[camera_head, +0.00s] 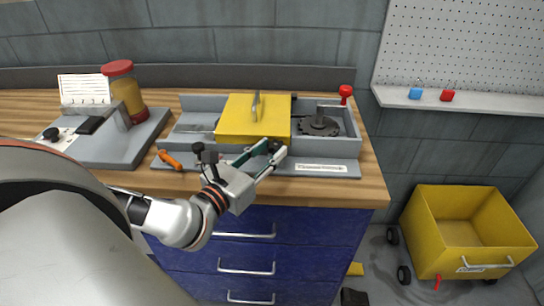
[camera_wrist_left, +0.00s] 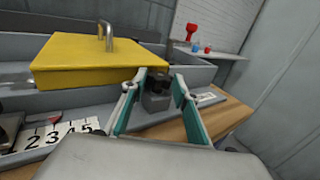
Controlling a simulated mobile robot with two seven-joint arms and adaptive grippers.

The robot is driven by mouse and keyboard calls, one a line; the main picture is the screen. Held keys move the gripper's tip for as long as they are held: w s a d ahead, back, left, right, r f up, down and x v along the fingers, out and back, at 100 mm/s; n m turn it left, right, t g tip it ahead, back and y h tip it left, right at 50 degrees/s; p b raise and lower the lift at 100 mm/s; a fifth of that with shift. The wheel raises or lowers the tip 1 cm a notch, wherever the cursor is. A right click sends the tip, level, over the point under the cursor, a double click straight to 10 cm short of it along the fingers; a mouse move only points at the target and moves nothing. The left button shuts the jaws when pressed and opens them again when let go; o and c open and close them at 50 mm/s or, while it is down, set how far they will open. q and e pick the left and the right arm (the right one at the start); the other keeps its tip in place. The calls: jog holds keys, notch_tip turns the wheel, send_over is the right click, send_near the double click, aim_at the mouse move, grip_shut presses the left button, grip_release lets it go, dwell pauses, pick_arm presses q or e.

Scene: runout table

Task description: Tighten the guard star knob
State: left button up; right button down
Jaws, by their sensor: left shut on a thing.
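The yellow guard (camera_head: 238,118) sits over the grey machine on the bench, with a metal handle on top. It also shows in the wrist view (camera_wrist_left: 85,62). The dark star knob (camera_wrist_left: 156,82) is at the guard's front right corner, above a grey block (camera_wrist_left: 156,103). My right gripper is not in view.
A toothed dark disc (camera_head: 318,126) and a red-knobbed lever (camera_head: 346,92) stand right of the guard. An orange handle (camera_head: 170,160) is at the machine's front left. A numbered scale (camera_wrist_left: 52,137) shows in the wrist view. A red-lidded jar (camera_head: 122,90) stands at the left.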

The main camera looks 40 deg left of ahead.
pick_arm(q)
jog(key=shift+a+m+h, duration=0.15)
jog(key=shift+m+h, duration=0.35)
jog(key=shift+h, duration=0.2)
jog(key=o, duration=1.1)
